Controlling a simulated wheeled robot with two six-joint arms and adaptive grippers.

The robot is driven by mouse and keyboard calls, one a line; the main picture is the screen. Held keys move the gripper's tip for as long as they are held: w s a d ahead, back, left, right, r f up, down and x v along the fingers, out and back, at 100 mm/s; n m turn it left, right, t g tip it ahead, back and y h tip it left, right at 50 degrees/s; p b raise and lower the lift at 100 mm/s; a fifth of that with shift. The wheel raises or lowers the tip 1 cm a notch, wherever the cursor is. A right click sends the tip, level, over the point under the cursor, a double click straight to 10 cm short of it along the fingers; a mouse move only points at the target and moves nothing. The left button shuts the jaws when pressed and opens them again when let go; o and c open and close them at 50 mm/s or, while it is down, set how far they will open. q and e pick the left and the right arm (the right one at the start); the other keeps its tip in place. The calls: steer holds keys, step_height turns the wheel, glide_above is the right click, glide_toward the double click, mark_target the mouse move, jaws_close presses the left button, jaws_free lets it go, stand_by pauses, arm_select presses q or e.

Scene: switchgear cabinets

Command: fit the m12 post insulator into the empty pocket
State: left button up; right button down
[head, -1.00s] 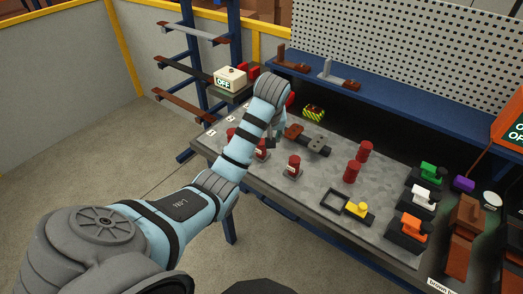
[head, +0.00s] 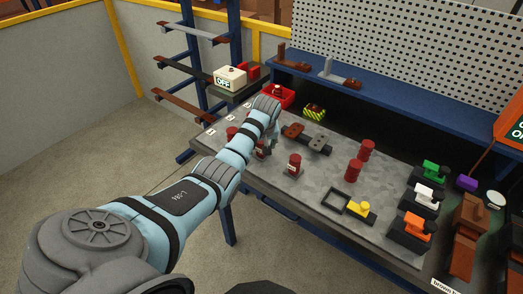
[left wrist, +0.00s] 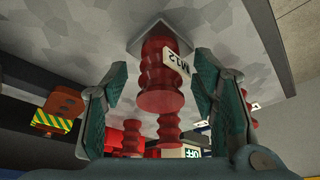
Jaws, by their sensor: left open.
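The M12 post insulator (left wrist: 160,75) is a ribbed dark red post with a white "M12" label on a square grey base. In the left wrist view, which appears upside down, it stands between the two fingers of my left gripper (left wrist: 165,105). The gripper is open, with gaps on both sides of the post. In the head view my left gripper (head: 271,140) is low at the table's left part, by a red post (head: 261,151) that it partly hides. I cannot make out for certain which place is the empty pocket. My right gripper is not in view.
Other red posts (head: 295,163) (head: 354,170) stand on the grey table (head: 310,190). A dark square frame (head: 334,199) lies beside a yellow-topped piece (head: 360,208). Brown and grey blocks (head: 306,138), a striped block (head: 314,112) and a red bin (head: 284,98) are behind.

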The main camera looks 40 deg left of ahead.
arm_select(q)
steer(key=shift+r, duration=0.1)
jaws_close()
